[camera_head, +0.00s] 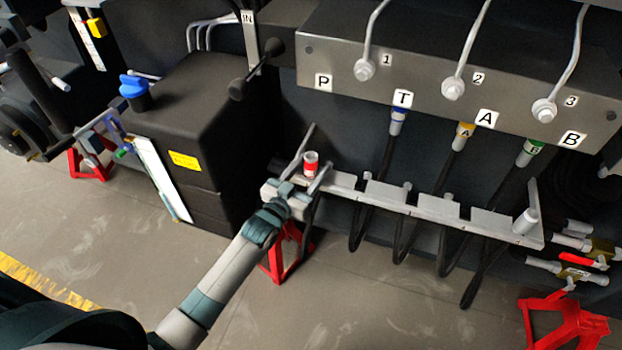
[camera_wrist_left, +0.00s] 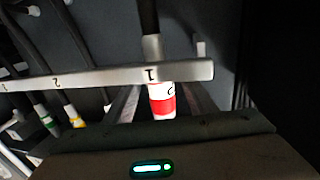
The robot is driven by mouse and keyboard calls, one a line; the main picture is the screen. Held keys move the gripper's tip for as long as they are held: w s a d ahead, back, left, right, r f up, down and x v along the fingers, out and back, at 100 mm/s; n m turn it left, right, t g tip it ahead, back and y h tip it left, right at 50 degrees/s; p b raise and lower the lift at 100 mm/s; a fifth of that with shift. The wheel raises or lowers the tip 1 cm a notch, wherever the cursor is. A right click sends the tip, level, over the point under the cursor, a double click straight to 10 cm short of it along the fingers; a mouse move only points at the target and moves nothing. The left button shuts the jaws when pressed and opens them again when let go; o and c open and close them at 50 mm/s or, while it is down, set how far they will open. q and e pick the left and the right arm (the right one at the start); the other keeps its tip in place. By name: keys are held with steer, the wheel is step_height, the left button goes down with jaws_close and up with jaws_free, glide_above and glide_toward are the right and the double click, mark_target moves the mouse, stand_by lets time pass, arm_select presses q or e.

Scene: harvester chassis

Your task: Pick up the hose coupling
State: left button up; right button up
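The hose coupling (camera_head: 311,164), with a red band and white parts, stands at the left end of the grey rack (camera_head: 388,196). In the left wrist view the coupling (camera_wrist_left: 161,99) shows beside the rack bar marked 1 (camera_wrist_left: 185,72), with a dark hose on the bar's other side. My left gripper (camera_head: 317,150) is open at the rack's left end. Its two fingers lie on either side of the coupling, with visible gaps to it in the wrist view. My right gripper is not in view.
Above the rack is a grey manifold block (camera_head: 390,85) with blue, yellow and green couplings on hoses. A black tank (camera_head: 190,120) stands close left of my gripper. Red stands (camera_head: 565,325) are on the floor. Hoses hang below the rack.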

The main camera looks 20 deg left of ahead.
arm_select(q)
steer(key=c, duration=1)
steer(key=shift+r, duration=0.1)
jaws_close()
steer(key=shift+r, duration=0.45)
step_height(320, 180, up, 9)
